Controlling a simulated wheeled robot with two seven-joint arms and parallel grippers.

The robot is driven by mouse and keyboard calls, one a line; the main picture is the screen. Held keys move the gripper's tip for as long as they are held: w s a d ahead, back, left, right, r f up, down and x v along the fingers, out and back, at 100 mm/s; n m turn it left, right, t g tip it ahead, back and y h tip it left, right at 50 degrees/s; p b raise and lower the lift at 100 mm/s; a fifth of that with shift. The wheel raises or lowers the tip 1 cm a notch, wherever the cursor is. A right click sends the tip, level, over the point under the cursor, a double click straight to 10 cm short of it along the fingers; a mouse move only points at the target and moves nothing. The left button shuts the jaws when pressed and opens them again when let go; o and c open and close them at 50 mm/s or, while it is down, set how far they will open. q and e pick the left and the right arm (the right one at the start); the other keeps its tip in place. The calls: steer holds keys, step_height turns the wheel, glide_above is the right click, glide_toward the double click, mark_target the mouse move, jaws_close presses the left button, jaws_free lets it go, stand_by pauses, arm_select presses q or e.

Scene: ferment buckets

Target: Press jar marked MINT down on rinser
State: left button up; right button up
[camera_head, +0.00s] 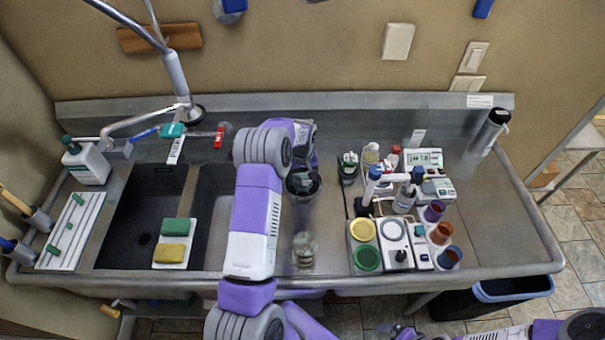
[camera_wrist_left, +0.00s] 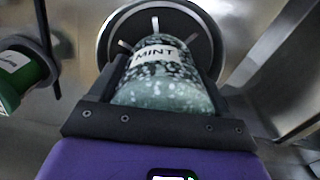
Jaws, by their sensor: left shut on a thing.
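The jar marked MINT (camera_wrist_left: 165,82) is speckled greenish glass with a white label, held between the fingers of my left gripper (camera_wrist_left: 168,95). The rinser (camera_wrist_left: 205,40), a dark round plate with a pale rim and light spokes, lies behind the jar in the left wrist view. The jar overlaps its middle; I cannot tell whether they touch. In the head view my left gripper (camera_head: 303,168) is over the rinser (camera_head: 303,186), and my arm hides much of both. At the bottom right, part of my right arm shows, and its gripper's state is unclear.
A clear jar (camera_head: 305,248) stands on the counter in front of the rinser. A green-ended labelled thing (camera_wrist_left: 20,75) is beside my gripper. Scales, bottles and cups crowd the right; a dark sink with sponges (camera_head: 174,227) is left.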

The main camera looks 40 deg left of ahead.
arm_select(q)
steer(key=shift+r+p, duration=2.25)
steer(key=shift+r, duration=1.85)
steer(key=shift+f, duration=0.1)
